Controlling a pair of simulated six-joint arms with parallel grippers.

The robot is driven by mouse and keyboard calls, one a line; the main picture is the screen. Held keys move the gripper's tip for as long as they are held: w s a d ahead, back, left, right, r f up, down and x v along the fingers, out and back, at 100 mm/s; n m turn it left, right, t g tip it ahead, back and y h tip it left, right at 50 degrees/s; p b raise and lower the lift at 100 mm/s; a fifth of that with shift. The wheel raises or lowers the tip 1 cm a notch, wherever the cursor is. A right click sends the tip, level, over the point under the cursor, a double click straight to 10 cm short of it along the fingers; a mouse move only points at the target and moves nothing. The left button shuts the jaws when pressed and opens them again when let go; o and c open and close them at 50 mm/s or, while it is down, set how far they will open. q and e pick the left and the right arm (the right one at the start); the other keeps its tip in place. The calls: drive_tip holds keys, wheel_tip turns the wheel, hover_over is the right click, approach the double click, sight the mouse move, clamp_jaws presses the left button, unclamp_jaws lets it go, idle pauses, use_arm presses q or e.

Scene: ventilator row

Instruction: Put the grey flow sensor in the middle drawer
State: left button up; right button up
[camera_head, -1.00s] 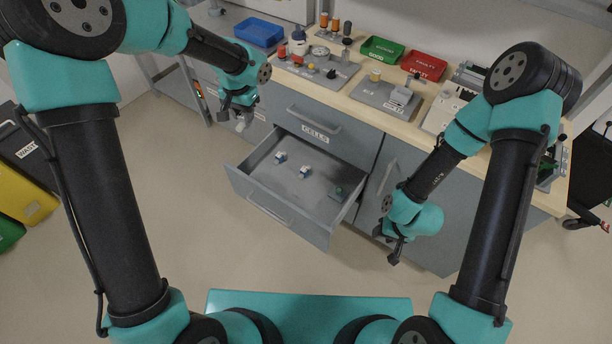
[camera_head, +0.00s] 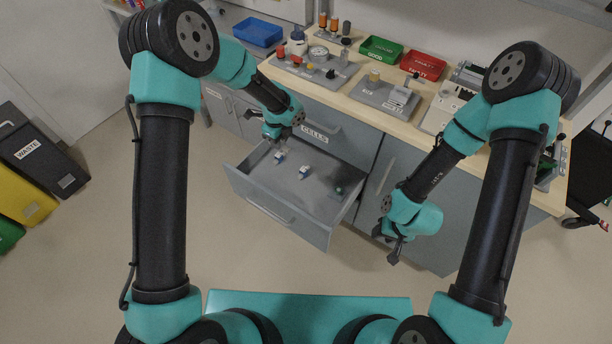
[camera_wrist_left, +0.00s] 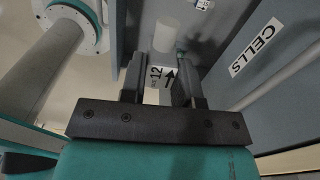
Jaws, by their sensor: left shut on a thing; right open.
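My left gripper (camera_head: 276,138) is shut on the grey flow sensor, a pale piece with a label reading 12 and an arrow (camera_wrist_left: 160,73) in the left wrist view. In the head view the gripper mostly hides it. Inside the drawer lie two small white-and-blue pieces (camera_head: 304,172) and a dark green piece (camera_head: 338,190). My right gripper (camera_head: 388,244) is open and empty, right of the drawer.
The worktop above holds a blue tray (camera_head: 257,32), a green bin (camera_head: 382,49), a red bin (camera_head: 423,65) and grey fixture plates (camera_head: 385,96). The drawer's middle and front floor are largely clear. A waste bin (camera_head: 40,155) stands at far left.

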use_arm(q)
drive_tip(key=d+f+m, duration=0.5)
drive_tip(key=f+m, duration=0.2)
drive_tip(key=m, duration=1.2)
hover_over(308, 198)
wheel_tip(308, 198, down, 7)
drive_tip(key=shift+s+a+f, duration=0.15)
drive_tip(key=shift+s+f, duration=0.05)
drive_tip(key=shift+s, duration=0.2)
wheel_tip(308, 198, down, 14)
drive_tip(key=shift+f, duration=0.1)
drive_tip(key=shift+w+r, duration=0.2)
drive_tip(key=shift+w, duration=0.05)
drive_tip(key=shift+w, duration=0.1)
